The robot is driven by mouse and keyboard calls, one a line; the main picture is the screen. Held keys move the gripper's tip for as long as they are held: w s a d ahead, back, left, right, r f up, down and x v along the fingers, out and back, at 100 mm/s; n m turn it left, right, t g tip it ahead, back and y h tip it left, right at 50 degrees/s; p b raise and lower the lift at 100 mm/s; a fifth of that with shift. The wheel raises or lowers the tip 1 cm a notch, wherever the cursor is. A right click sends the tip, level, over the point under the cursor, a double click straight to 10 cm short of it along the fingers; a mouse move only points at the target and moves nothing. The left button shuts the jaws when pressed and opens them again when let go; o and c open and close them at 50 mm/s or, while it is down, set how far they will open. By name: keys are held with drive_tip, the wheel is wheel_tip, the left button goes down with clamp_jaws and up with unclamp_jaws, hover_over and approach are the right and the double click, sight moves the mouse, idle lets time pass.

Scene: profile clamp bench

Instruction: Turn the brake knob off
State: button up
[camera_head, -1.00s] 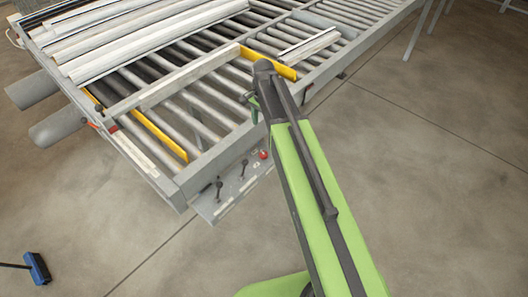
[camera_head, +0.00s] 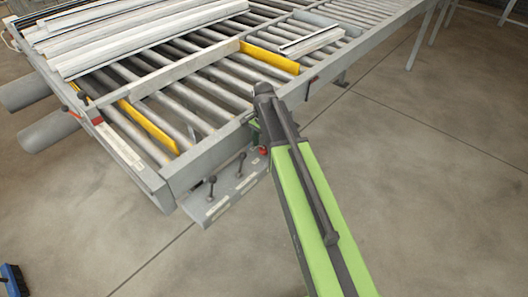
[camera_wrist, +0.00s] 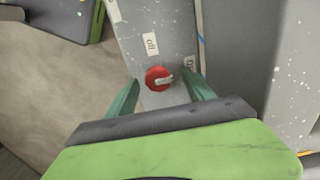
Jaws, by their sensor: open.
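The red brake knob (camera_wrist: 152,73) sits on a grey panel (camera_wrist: 148,18) in the wrist view. Its pale pointer points right, towards a label (camera_wrist: 190,64) partly covered by my right finger. The label reading "off" (camera_wrist: 152,43) is above the knob. My gripper (camera_wrist: 160,86) is open, with one green finger on each side of the knob; I cannot tell whether they touch it. In the head view the knob (camera_head: 263,151) shows at the end of the lever panel beside my arm, with my gripper (camera_head: 253,127) just above it, mostly hidden.
Two black levers (camera_head: 212,186) stand on the same panel, left of the knob. The roller bench (camera_head: 205,165) rises behind, carrying long pale profiles (camera_head: 130,40) and yellow bars (camera_head: 270,57). A blue broom (camera_head: 14,280) lies at lower left. The floor at right is clear.

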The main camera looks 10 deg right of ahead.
clamp_jaws()
idle(0.4)
drive_tip(key=shift+n, duration=0.3)
drive_tip(key=n, duration=0.3)
drive_tip(key=shift+n, duration=0.3)
drive_tip(key=n, duration=0.4)
drive_tip(key=shift+a+n, duration=0.1)
drive_tip(key=shift+n, duration=0.2)
drive_tip(key=n, duration=0.4)
drive_tip(key=shift+s+n, duration=0.1)
drive_tip(key=shift+n, duration=2.4)
